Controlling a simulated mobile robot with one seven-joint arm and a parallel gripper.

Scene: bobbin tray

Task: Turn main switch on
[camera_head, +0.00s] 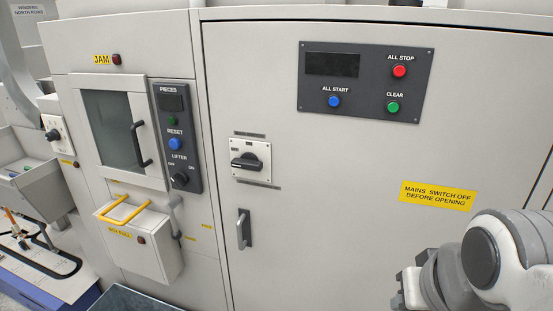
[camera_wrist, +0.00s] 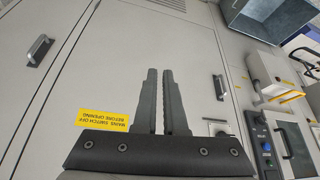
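The main switch (camera_head: 246,161) is a black rotary knob on a pale square plate on the large cabinet door, and its black handle lies roughly horizontal in the head view. Its plate (camera_wrist: 216,127) shows only in part in the wrist view, behind the gripper's right side. My gripper (camera_wrist: 160,72) shows in the wrist view with two dark fingers and a narrow gap between them, nothing held. It is in front of the cabinet door, apart from the switch. The head view shows only my arm at the lower right, not the fingers.
A door handle (camera_head: 244,230) sits below the switch. A dark button panel (camera_head: 365,82) is above right and a yellow warning label (camera_head: 437,196) lower right. A narrow control panel (camera_head: 176,137) and a box with yellow handle (camera_head: 137,240) stand left. The door between is clear.

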